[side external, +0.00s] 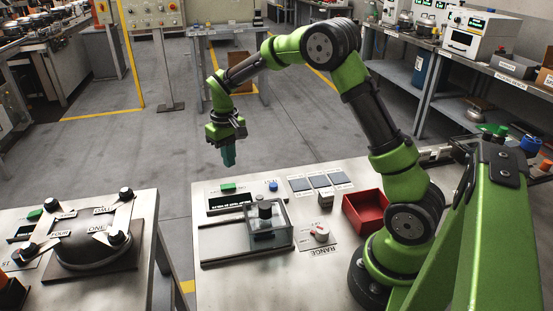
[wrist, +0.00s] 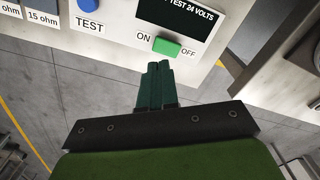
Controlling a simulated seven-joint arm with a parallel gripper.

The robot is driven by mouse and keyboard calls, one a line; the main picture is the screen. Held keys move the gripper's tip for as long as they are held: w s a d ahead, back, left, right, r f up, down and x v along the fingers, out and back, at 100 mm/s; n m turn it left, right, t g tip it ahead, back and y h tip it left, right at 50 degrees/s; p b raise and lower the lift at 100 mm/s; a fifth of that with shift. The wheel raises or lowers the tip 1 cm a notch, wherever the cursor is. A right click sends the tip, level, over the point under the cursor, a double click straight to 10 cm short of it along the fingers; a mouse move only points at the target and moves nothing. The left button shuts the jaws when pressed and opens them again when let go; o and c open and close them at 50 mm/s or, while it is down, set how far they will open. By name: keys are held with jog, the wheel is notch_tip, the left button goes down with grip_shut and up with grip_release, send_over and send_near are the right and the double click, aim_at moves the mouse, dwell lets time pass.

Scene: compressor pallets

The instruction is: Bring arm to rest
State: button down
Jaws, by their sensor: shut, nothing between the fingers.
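My gripper (side external: 229,157) hangs pointing down in the side external view, past the far edge of the test bench (side external: 215,280) and above the floor. It holds nothing. In the wrist view its two teal fingers (wrist: 157,70) are together, with a dark bar behind them. My green arm is raised and bent in an arch from its base at the right of the bench. The fingertips appear apart from the bench and everything on it.
The bench carries a green switch (side external: 228,187), a blue TEST button (side external: 273,186), a clear box (side external: 268,228), a RANGE knob (side external: 321,233) and a red bin (side external: 366,211). A compressor (side external: 88,245) sits on the table at left.

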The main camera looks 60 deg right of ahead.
dwell(0.3)
jog(key=shift+s+a+f, duration=0.15)
jog(key=shift+s+f, duration=0.35)
jog(key=s+a+r+t+y, duration=0.1)
jog(key=s+a+r+t, duration=0.2)
jog(key=s+a+r, duration=0.2)
jog(key=s+a+r+m+t+y, duration=0.1)
jog(key=s+a+r+t, duration=0.3)
jog(key=s+r, duration=0.6)
jog(key=s+a, duration=0.1)
jog(key=s, duration=0.6)
jog(key=shift+r, duration=0.4)
jog(key=shift+a+f, duration=0.1)
